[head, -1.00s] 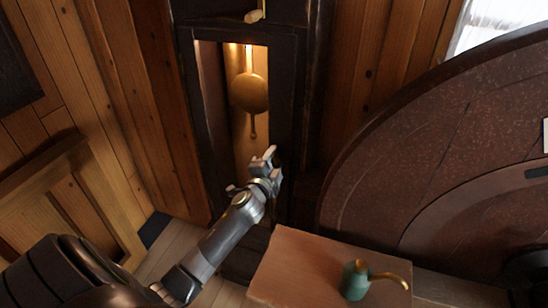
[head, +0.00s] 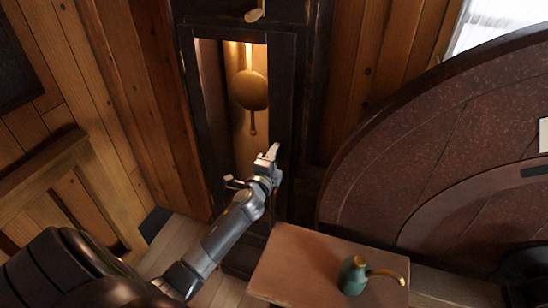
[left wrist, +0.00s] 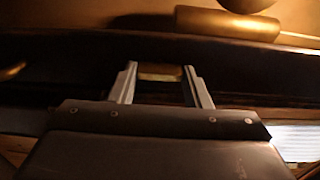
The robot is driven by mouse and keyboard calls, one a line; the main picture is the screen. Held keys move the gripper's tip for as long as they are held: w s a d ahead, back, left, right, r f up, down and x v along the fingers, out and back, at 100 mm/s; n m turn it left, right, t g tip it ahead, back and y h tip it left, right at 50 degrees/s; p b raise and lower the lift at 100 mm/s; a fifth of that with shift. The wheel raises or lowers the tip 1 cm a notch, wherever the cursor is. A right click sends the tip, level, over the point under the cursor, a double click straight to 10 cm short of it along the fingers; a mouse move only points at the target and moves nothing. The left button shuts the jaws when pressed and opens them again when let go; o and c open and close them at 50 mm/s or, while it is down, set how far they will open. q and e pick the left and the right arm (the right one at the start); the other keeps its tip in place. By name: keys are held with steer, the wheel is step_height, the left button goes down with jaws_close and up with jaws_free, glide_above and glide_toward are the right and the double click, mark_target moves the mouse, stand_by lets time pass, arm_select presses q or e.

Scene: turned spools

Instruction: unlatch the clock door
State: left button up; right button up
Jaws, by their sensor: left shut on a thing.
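The tall dark clock case has a narrow door (head: 284,100) with a dark frame around an opening. A round brass pendulum (head: 249,90) hangs lit inside; it also shows at the top of the left wrist view (left wrist: 245,4). My left gripper (head: 270,154) is at the right side of the door frame, below the pendulum's height. In the left wrist view its two fingers (left wrist: 160,82) are shut on a small brass latch (left wrist: 160,72) on the dark frame. The latch is hidden by the fingers in the head view. My right gripper is not in view.
A wooden box top (head: 290,262) stands below right of my left forearm, with a green oil can (head: 353,277) with a brass spout on it. A large reddish-brown stone wheel (head: 430,150) fills the right. Plank walls flank the clock.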

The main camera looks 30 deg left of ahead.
arm_select(q)
steer(key=o, duration=1)
steer(key=b+v, duration=0.2)
steer(key=v, duration=1.5)
steer(key=shift+s+d, duration=0.15)
steer(key=shift+s, duration=0.05)
